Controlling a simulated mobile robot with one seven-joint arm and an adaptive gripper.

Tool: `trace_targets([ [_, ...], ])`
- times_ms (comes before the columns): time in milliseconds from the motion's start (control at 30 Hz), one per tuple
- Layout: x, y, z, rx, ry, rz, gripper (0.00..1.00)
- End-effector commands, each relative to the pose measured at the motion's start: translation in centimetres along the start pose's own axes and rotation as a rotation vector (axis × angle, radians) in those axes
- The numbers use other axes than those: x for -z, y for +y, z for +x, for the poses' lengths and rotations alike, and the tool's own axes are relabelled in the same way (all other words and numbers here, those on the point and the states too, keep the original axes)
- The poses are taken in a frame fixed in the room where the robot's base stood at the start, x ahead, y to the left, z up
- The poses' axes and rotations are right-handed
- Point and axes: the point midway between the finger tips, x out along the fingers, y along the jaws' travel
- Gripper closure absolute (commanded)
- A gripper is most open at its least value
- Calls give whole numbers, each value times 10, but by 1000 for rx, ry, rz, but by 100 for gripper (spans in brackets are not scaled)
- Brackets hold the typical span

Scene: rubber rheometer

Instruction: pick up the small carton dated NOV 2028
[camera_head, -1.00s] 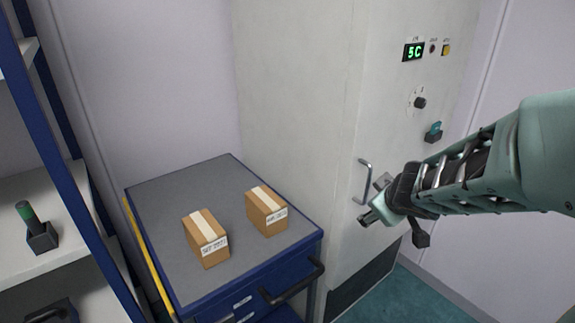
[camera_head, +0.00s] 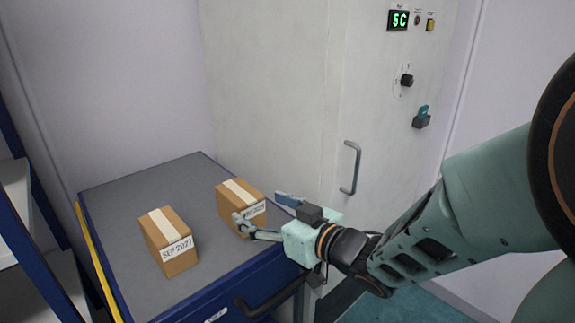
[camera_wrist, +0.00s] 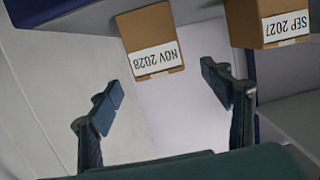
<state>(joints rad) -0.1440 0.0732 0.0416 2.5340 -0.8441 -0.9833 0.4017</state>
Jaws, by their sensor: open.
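The small carton dated NOV 2028 (camera_wrist: 151,40) is brown with a pale tape strip and a white label, upside down in the wrist view. In the head view it is the right-hand carton (camera_head: 240,203) on the cart top, its label partly hidden by a finger. My gripper (camera_head: 262,214) is open, with its fingers spread at the carton's near side. In the wrist view the fingertips (camera_wrist: 160,95) stand apart, with the carton beyond the gap between them. I cannot tell whether a finger touches it. A second carton (camera_head: 168,243) reads SEP 2027 and stands to the left.
Both cartons stand on the grey top of a blue cart (camera_head: 110,203) with a dark front handle (camera_head: 270,298). A pale cabinet (camera_head: 280,90) with a metal door handle (camera_head: 351,168) and a 5C display stands behind and right. Blue shelving is at the left.

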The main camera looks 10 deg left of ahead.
Motion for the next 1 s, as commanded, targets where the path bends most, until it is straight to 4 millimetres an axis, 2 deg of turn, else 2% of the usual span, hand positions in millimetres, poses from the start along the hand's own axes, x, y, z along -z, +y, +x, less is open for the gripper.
trace_targets([
  [33, 4, 0, 2, 1, -4, 4, 28],
  [333, 1, 0, 15, -7, -8, 0, 28],
  [467, -4, 0, 36, -6, -4, -5, 28],
  [667, -5, 1, 49, -8, -5, -4, 28],
  [900, -7, 2, 84, -6, -5, -5, 28],
  [1000, -6, 3, 93, -8, -4, -4, 28],
])
